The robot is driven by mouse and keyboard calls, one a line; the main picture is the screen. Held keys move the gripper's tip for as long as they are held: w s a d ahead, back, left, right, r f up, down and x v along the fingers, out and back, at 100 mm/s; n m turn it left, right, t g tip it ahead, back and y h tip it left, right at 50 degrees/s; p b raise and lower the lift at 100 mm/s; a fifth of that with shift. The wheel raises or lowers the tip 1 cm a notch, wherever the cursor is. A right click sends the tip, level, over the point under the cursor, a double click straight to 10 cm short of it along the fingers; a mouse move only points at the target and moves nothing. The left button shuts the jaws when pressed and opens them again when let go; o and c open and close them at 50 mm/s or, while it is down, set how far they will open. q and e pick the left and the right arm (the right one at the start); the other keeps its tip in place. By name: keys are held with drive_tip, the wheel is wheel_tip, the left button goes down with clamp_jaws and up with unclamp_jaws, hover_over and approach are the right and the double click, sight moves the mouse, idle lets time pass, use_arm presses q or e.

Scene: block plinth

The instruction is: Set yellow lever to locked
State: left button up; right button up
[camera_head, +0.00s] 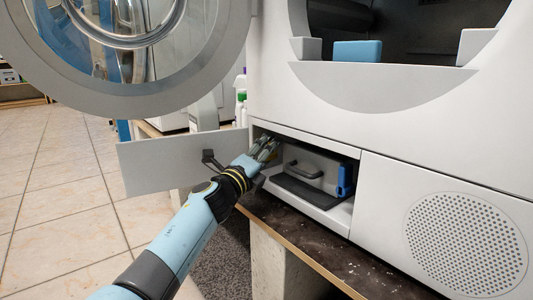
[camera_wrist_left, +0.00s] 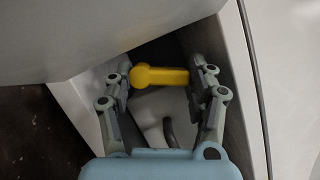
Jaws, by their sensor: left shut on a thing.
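The yellow lever (camera_wrist_left: 160,76) lies across the gap between my left gripper's fingers in the left wrist view, its round end to the left and its bar to the right. My left gripper (camera_head: 267,148) reaches into the left part of an open compartment low in the white machine in the head view. In the left wrist view the left gripper (camera_wrist_left: 162,84) is shut on the lever, with a finger at each end. In the head view the lever is mostly hidden behind the fingers. My right gripper is not in view.
The compartment's flap (camera_head: 165,160) stands open to the left. A dark handled tray (camera_head: 306,190) and a blue part (camera_head: 344,181) are to the right inside it. The large round door (camera_head: 215,70) hangs open above. A blue block (camera_head: 357,51) sits in the drum opening.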

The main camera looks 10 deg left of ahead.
use_arm(q)
drive_tip(key=shift+s+d+f+m+t+h, duration=0.1)
drive_tip(key=shift+f+m+t+h, duration=0.2)
drive_tip(key=shift+m, duration=0.45)
drive_tip(key=shift+s+d+f+m+h, duration=0.1)
drive_tip(key=shift+m+h, duration=0.3)
drive_tip(key=shift+m, duration=0.35)
drive_tip(key=o, duration=0.9)
drive_tip(key=shift+r, duration=0.1)
drive_tip(key=v, duration=1.2)
drive_tip(key=shift+c, duration=0.2)
